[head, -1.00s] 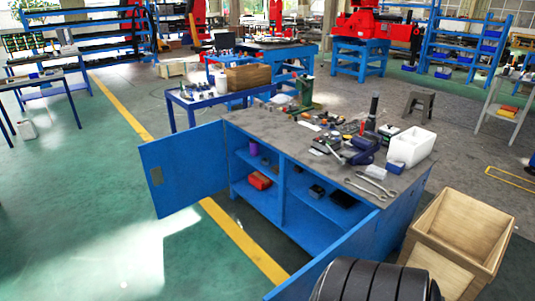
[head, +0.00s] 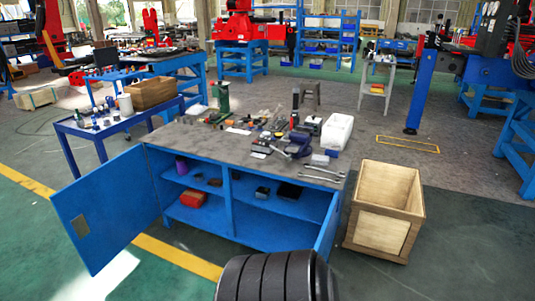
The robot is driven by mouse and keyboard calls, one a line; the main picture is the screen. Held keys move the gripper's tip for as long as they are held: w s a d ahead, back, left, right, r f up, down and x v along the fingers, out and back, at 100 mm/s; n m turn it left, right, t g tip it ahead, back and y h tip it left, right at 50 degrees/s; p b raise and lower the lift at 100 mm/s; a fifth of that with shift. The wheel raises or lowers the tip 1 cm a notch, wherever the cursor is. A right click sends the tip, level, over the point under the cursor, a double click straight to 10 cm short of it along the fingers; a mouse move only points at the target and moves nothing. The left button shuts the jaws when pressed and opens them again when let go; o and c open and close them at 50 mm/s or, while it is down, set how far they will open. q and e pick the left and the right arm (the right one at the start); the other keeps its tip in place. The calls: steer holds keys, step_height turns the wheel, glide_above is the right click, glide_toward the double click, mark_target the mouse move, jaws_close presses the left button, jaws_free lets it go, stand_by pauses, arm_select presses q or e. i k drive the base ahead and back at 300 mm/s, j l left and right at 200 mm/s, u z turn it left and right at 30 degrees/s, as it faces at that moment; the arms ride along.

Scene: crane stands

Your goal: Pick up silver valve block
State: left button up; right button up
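Several small metal parts and tools lie on the grey top of the blue workbench (head: 200,143), in the middle of the head view. A light grey block (head: 320,160) lies near its right front edge. I cannot tell at this size whether it is the silver valve block. Small silvery pieces (head: 107,121) also stand on a low blue table (head: 76,129) to the left. Neither of my grippers is in view.
The workbench doors (head: 102,210) stand open toward me. A wooden crate (head: 393,175) stands on the floor at its right. A white bin (head: 337,131) and wrenches (head: 322,173) are on the bench. The floor right of the crate is clear.

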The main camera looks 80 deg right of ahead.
mark_target(262, 194)
steer(key=i+l+z, duration=0.15)
steer(key=i+z, duration=1)
steer(key=i+j+z, duration=0.25)
steer(key=z, duration=0.15)
steer(key=i, duration=0.1)
